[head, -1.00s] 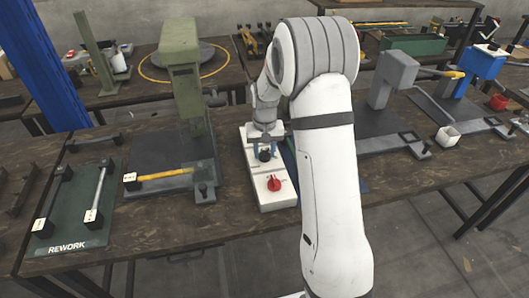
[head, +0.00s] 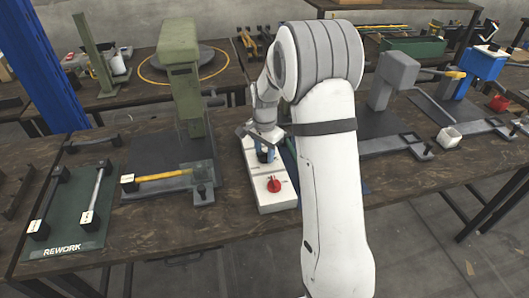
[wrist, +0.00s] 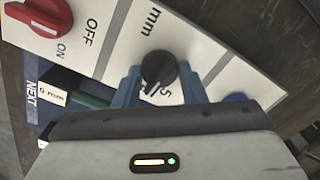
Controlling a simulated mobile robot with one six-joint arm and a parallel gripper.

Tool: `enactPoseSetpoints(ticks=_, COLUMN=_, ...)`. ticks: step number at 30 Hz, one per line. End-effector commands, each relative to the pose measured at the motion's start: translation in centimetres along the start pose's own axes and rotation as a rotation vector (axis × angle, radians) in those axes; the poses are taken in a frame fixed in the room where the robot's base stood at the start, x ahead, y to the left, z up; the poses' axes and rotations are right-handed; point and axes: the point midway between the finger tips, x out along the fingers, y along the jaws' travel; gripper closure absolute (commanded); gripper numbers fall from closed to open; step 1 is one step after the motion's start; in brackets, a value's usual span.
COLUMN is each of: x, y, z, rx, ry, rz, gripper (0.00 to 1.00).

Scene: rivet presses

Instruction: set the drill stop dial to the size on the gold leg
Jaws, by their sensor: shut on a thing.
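My gripper (head: 266,154) is over the white control panel (head: 257,180). In the wrist view its two blue fingers (wrist: 160,82) are closed around the black dial knob (wrist: 158,66), one on each side. Beside the knob the panel is printed "mm", and a "5" shows partly hidden by the knob and a finger. The knob's pointer line faces down toward the gripper body. The yellow-gold leg (head: 163,176) lies across the green press base at left, with a white-labelled black block (head: 128,182) at its end. That label is too small to read.
A red switch (head: 274,185), marked OFF and ON in the wrist view, is on the same panel. A blue tray (wrist: 38,78) marked NEXT holds a dark green piece with a label like "9 mm". The green press (head: 182,80) and REWORK mat (head: 75,235) are at left.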

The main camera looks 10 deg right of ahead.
Motion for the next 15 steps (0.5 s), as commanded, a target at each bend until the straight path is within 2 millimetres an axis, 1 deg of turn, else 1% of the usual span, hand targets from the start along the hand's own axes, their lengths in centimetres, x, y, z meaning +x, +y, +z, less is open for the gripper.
enactPoseSetpoints(ticks=6, x=-0.04, y=-0.03, z=-0.02, rx=0.080, ry=0.001, rz=-0.001, gripper=0.86)
enactPoseSetpoints(ticks=15, x=-0.06, y=-0.03, z=-0.02, rx=0.115, ry=0.001, rz=-0.001, gripper=0.86)
